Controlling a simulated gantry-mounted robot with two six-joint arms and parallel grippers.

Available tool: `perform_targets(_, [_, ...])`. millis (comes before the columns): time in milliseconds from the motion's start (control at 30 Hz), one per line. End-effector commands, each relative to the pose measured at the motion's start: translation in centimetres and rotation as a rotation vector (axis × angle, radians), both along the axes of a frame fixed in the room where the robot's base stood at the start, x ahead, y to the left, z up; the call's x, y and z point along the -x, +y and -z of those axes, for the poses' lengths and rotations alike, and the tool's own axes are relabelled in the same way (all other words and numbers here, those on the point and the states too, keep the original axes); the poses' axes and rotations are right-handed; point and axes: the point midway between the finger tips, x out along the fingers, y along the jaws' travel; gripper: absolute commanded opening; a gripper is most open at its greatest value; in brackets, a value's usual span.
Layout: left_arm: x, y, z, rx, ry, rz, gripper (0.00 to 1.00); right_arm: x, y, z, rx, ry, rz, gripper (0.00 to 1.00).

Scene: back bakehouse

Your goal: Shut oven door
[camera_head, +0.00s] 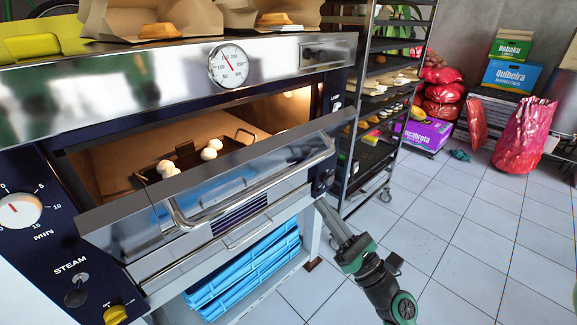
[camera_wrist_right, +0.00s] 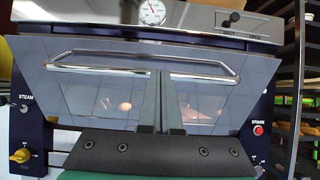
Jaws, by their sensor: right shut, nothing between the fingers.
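The oven door (camera_head: 225,184) is partly open, tilted outward, with a gap above its top edge into the lit chamber. Its steel bar handle (camera_head: 262,189) runs along the front; the handle also shows in the right wrist view (camera_wrist_right: 90,62). My right gripper (camera_head: 322,204) is shut and empty, reaching up from the lower right beside the oven's lower right corner. In the right wrist view, its fingers (camera_wrist_right: 161,74) point at the door front (camera_wrist_right: 215,98) and overlap the middle of the handle. Whether they touch is unclear. My left gripper is not in view.
Pale dough pieces (camera_head: 210,153) sit on a dark tray inside the oven. Boxes with bread (camera_head: 160,31) stand on top. A tall rack (camera_head: 348,160) stands close on the right. Blue trays (camera_head: 240,275) are below. The tiled floor at right is open.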

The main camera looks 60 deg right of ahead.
Motion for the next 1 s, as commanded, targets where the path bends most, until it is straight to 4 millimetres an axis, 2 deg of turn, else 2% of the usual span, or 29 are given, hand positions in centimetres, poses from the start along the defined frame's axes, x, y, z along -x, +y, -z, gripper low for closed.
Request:
perform_targets(300, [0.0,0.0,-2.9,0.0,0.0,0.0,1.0,-4.7,-1.9,-3.9,0.003,-0.002,-0.003,0.0])
perform_targets(600, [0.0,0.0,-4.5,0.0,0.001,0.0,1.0,-9.2,-3.7,-6.7,0.002,-0.001,-0.002,0.0])
perform_targets(800, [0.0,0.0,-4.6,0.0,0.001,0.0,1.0,-10.3,-4.2,-7.3,0.0,0.0,-0.001,0.0])
perform_targets(1000, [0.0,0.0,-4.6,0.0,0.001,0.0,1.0,-10.4,-4.3,-7.2,0.0,0.0,0.0,0.0])
